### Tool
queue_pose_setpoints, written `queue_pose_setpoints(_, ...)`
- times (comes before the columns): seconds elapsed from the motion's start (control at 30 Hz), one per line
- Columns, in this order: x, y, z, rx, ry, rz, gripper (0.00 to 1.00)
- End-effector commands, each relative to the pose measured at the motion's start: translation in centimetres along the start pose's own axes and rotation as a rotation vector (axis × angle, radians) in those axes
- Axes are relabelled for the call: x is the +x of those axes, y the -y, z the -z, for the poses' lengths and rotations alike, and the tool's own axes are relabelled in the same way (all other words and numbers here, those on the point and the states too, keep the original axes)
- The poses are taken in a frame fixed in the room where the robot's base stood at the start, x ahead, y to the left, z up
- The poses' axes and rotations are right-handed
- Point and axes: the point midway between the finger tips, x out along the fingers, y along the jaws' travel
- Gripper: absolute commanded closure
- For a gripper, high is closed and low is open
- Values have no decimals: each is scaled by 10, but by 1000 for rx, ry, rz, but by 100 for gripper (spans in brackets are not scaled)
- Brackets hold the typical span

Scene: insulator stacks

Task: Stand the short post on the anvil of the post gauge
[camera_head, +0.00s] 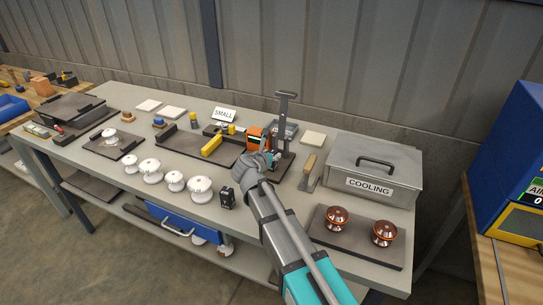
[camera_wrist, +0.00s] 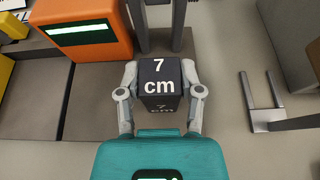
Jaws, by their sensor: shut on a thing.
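My gripper (camera_wrist: 161,76) is shut on a dark block-shaped post (camera_wrist: 160,72) marked "7 cm", one finger on each side. In the head view my gripper (camera_head: 265,163) is at the front of the post gauge (camera_head: 284,132), a dark upright stand with a top arm. The gauge's orange readout box (camera_wrist: 84,26) is to the left of the post in the wrist view. The anvil is not clearly visible, and I cannot tell whether the post touches anything beneath it. Another small dark block (camera_head: 227,198) stands on the bench, left of my arm.
White insulators (camera_head: 174,181) stand in a row at the bench front. A grey box marked COOLING (camera_head: 374,173) and a tray with two brown insulators (camera_head: 352,240) are to the right. A wood-handled tool (camera_head: 308,168) stands close right of the gauge. A yellow block (camera_head: 212,145) is left.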

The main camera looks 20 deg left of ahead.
Motion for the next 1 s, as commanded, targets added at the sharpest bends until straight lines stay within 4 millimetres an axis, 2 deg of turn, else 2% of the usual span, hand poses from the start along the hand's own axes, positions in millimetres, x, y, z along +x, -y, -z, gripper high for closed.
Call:
queue_pose_setpoints(0.07, 1, 0, 3, 0, 0, 0, 100)
queue_pose_setpoints(0.1, 1, 0, 2, 0, 0, 0, 48)
queue_pose_setpoints(0.27, 1, 0, 2, 0, 0, 0, 19)
queue_pose_setpoints(0.83, -1, 0, -2, 0, 0, 0, 18)
queue_pose_setpoints(1.0, -18, 0, -2, -2, 0, -2, 18)
